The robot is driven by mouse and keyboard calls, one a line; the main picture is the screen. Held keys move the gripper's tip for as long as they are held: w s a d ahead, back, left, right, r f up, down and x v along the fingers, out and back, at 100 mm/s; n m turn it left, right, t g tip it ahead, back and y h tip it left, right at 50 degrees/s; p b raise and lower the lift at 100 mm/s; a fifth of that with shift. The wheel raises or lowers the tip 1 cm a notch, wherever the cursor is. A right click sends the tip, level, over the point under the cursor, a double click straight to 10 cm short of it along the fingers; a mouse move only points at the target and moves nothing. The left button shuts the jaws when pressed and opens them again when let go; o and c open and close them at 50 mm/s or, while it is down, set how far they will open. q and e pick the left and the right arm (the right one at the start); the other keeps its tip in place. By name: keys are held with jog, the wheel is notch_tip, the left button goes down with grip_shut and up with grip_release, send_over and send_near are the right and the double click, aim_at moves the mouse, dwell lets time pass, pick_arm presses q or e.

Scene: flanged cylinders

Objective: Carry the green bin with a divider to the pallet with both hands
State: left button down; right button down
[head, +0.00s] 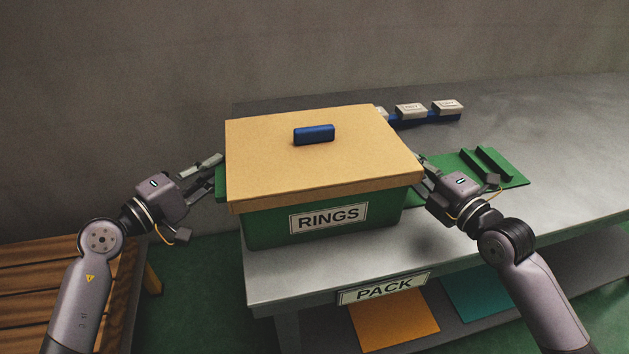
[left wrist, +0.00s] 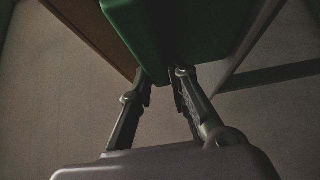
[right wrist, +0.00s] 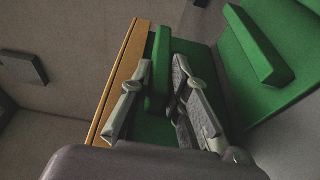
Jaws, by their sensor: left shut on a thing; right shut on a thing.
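The green bin (head: 268,226), labelled RINGS, is over the near left end of the grey table marked PACK; I cannot tell whether it touches the top. A tan lid (head: 260,150) with a blue handle covers it, so its divider is hidden. My left gripper (head: 215,168) is shut on the bin's left side grip, also seen in the left wrist view (left wrist: 160,78). My right gripper (head: 422,168) is shut on the right side grip, seen between the fingers in the right wrist view (right wrist: 160,88). The wooden slatted pallet (head: 50,285) is low at the left.
A green board (head: 512,176) with raised ribs lies right of the bin on the table (head: 560,140). Small white boxes (head: 447,107) sit on a blue strip behind. Orange (head: 395,318) and teal (head: 485,293) sheets lie on the lower shelf. Green floor separates pallet and table.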

jog(key=shift+r, duration=0.25)
jog(key=shift+w+r, duration=0.1)
jog(key=shift+r, duration=0.05)
jog(key=shift+r+p, duration=0.45)
jog(key=shift+p, duration=0.25)
jog(key=shift+r+p, duration=1.85)
jog(key=shift+r, duration=0.05)
